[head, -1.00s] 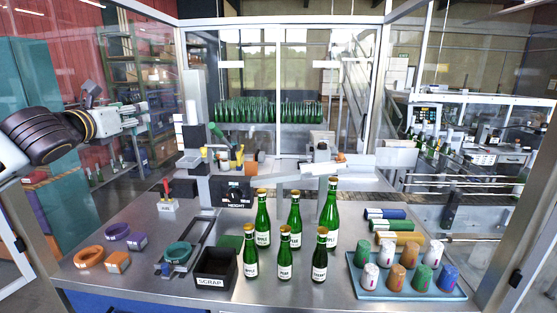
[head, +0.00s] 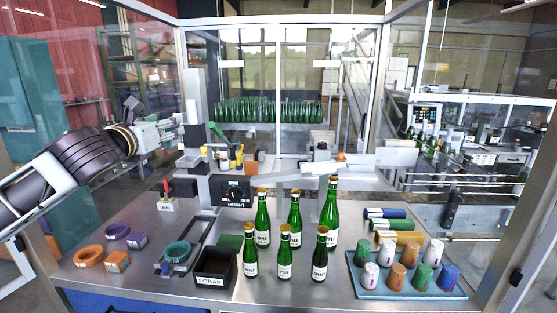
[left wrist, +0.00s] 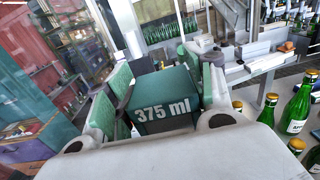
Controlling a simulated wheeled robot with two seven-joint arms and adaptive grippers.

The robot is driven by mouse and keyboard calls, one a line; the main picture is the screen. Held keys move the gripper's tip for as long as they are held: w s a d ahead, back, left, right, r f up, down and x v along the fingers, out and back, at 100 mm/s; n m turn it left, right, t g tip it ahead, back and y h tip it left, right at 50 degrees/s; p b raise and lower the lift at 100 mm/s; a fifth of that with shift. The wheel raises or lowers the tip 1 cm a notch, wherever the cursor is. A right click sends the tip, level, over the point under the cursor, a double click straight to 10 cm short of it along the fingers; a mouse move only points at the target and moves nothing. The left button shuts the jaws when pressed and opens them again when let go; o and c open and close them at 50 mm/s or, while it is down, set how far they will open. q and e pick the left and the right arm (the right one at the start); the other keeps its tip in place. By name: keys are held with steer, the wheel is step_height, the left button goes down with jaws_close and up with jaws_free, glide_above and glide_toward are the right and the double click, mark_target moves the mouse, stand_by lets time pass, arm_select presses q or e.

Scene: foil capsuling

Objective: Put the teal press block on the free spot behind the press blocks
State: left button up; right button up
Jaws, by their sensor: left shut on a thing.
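The teal press block (left wrist: 165,97), marked "375 ml", sits between the two fingers of my left gripper (left wrist: 160,88) in the left wrist view. The gripper is shut on it. In the head view my left gripper (head: 172,128) is raised well above the table, at the left of the height station. An orange block (head: 117,261) and a purple block (head: 137,240) stand on the table's left, beside an orange ring (head: 88,256) and a purple ring (head: 117,230). Behind the purple ring the table looks bare. My right gripper is not in view.
A teal ring (head: 178,252) lies on a metal track, beside the black scrap bin (head: 214,268). Several green bottles (head: 263,222) stand mid-table. A blue tray (head: 362,284) of coloured capsules is at the right.

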arm_select(q)
steer(key=s+d+f+y+b, duration=0.1)
steer(key=d+f, duration=0.2)
steer(key=f, duration=1.2)
steer(key=s+d+f, duration=0.1)
steer(key=d+f, duration=0.2)
steer(key=f, duration=1.3)
steer(key=s+f, duration=0.4)
steer(key=f, duration=0.5)
steer(key=s+d+f+n, duration=0.1)
steer(key=s+f, duration=0.3)
steer(key=f, duration=0.5)
steer(key=shift+y+b, duration=0.3)
steer(key=shift+b, duration=0.1)
steer(key=shift+f, duration=0.2)
